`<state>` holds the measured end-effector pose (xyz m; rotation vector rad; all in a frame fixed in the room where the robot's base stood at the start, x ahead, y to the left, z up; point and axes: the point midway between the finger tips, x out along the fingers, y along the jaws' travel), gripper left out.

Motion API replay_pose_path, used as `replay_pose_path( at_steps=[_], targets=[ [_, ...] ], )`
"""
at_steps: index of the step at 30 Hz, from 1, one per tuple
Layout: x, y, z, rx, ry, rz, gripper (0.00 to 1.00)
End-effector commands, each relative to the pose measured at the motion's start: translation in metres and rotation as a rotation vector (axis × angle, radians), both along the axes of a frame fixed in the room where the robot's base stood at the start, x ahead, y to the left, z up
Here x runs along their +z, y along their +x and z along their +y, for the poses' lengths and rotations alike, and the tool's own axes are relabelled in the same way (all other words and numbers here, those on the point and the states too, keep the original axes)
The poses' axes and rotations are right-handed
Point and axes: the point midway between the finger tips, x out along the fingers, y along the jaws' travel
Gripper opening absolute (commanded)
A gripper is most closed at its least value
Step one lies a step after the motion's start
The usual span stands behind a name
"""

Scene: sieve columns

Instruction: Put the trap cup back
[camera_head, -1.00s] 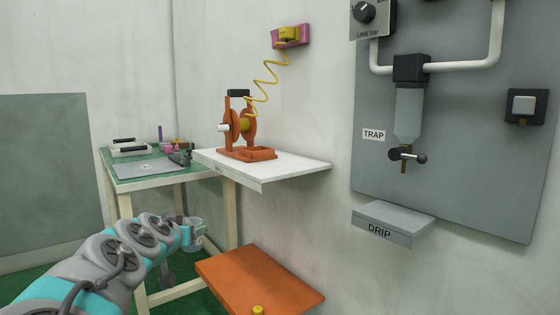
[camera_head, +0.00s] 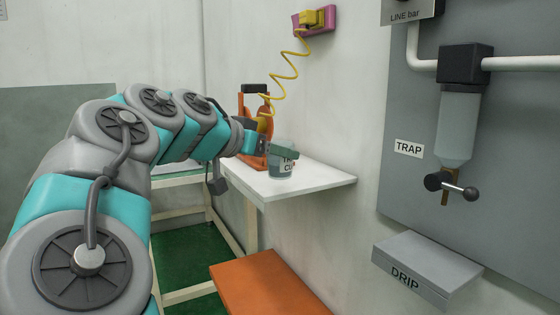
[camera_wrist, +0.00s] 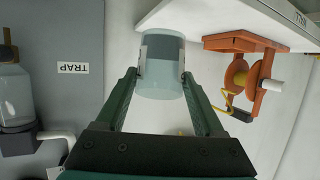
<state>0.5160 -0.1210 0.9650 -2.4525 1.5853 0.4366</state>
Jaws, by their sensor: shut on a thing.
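The trap cup (camera_head: 282,171) is a small translucent grey-blue cup with a dark-lettered label. My gripper (camera_head: 268,150) is shut on it, and the cup looks upright. In the head view it shows in front of the white shelf. The wrist view shows the cup (camera_wrist: 160,82) between the two green fingers of my gripper (camera_wrist: 160,76). The trap (camera_head: 457,125), a clear bowl with a black head and a valve below, hangs on the grey panel at right. The grey DRIP ledge (camera_head: 425,268) is below it, its top bare.
The white shelf (camera_head: 318,184) carries an orange reel stand (camera_head: 252,105) with a yellow coiled line up to a pink wall bracket (camera_head: 315,20). An orange surface (camera_head: 265,285) is low in front. The trap's valve handle (camera_head: 470,194) sticks out above the ledge.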

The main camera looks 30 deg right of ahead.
Motion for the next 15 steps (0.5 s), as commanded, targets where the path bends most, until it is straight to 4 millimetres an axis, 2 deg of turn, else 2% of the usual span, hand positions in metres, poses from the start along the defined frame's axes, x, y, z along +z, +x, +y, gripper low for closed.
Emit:
replay_pose_path(
  at_steps=[1, 6, 12, 15],
  targets=[
    [-0.001, 0.012, -0.008, -0.001, 0.002, 0.004, 0.09],
    [-0.005, 0.047, -0.026, 0.002, 0.001, 0.002, 0.09],
    [-0.008, 0.078, -0.042, 0.003, 0.000, 0.001, 0.09],
    [-0.009, 0.086, -0.047, 0.001, 0.000, 0.000, 0.09]
  ],
)
